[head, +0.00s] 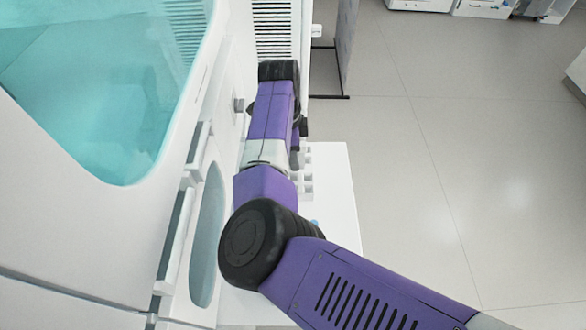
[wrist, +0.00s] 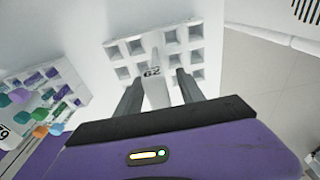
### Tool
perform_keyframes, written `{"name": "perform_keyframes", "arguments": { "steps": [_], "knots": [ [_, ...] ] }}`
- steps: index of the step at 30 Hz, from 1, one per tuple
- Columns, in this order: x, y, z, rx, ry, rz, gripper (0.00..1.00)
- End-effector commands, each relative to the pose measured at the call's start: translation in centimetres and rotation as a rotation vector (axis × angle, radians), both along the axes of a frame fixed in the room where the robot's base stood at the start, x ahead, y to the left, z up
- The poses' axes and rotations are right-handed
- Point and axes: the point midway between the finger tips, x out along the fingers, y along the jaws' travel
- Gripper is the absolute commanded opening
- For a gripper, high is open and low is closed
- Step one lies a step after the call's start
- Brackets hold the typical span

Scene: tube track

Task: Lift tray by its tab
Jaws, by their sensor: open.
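The white tray (wrist: 146,57) has a grid of square holes and shows in the upper middle of the wrist view. Its upright tab (wrist: 154,92), marked 62, stands at the near side. My gripper (wrist: 159,74) is open, with one dark finger on each side of the tab. Small gaps show between the fingers and the tab, so it appears ungripped. In the head view my arm covers most of the work surface; only part of a white holed rack (head: 308,172) shows beside it, and my fingers cannot be made out.
In the wrist view, another white rack (wrist: 62,76) with purple, green and orange capped tubes stands at the left. In the head view, a large white machine with a teal window (head: 110,90) stands close to my arm's left. Open floor (head: 450,130) lies at the right.

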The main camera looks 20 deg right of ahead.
Motion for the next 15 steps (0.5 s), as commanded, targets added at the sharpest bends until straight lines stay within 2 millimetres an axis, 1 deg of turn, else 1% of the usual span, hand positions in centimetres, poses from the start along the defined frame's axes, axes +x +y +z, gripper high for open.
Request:
{"name": "perform_keyframes", "arguments": {
  "steps": [3, 9, 14, 15],
  "knots": [
    [-0.03, -0.08, -0.57, 0.0, 0.0, 0.0, 0.45],
    [-0.03, -0.1, -0.64, 0.0, -0.001, 0.0, 0.45],
    [-0.03, -0.1, -0.63, 0.0, -0.001, 0.0, 0.14],
    [-0.03, -0.1, -0.63, 0.0, -0.001, 0.0, 0.06]
  ]
}}
